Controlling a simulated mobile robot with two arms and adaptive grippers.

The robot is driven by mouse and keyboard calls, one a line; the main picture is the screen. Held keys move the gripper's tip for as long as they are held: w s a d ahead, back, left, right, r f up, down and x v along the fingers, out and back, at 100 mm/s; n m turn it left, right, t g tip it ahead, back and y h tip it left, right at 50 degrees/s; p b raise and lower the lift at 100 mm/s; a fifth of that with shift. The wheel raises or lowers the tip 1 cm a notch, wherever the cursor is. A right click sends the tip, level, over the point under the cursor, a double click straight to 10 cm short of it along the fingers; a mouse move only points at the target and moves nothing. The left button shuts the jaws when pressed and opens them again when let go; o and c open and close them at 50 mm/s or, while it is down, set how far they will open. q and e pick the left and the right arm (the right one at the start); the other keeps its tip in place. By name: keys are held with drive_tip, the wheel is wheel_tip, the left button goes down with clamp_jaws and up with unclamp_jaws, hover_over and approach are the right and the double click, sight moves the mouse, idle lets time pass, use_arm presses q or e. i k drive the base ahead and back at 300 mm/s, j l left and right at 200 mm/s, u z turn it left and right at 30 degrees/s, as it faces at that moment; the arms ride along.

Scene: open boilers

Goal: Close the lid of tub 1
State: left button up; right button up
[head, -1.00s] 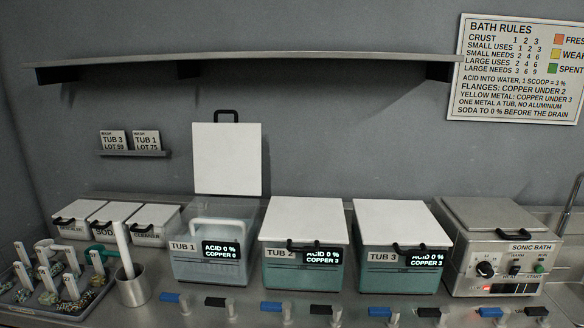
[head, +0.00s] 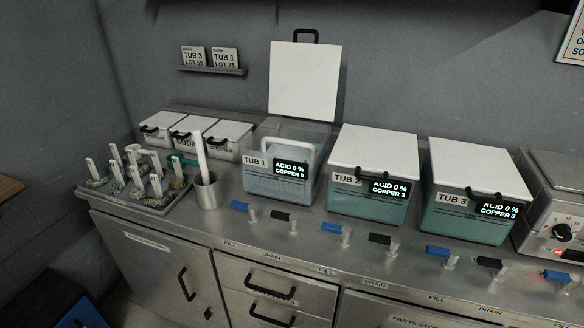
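Tub 1 (head: 270,183) is a clear box on the steel counter, with a display reading acid 0 % and copper 0. Its white lid (head: 304,82) stands upright, hinged open at the back, with a black handle (head: 305,36) at its top edge. A white handle-like frame (head: 293,146) shows inside the tub. Neither of my grippers shows in the head view.
Tub 2 (head: 372,205) and tub 3 (head: 465,217), both lidded, stand to the right. A steel cup (head: 207,191) with a white rod and a tray of parts (head: 150,207) are to the left. Blue and black valve handles line the counter front. Small lidded bins (head: 187,130) sit behind.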

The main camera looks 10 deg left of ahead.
sight(304, 78)
drive_tip(key=i+j+z, duration=0.1)
drive_tip(key=j, duration=0.2)
drive_tip(key=i+j+z, duration=0.15)
drive_tip(key=j, duration=0.15)
drive_tip(key=i+j+z, duration=0.1)
drive_tip(key=j, duration=0.25)
drive_tip(key=i+j+z, duration=0.15)
drive_tip(key=j, duration=0.2)
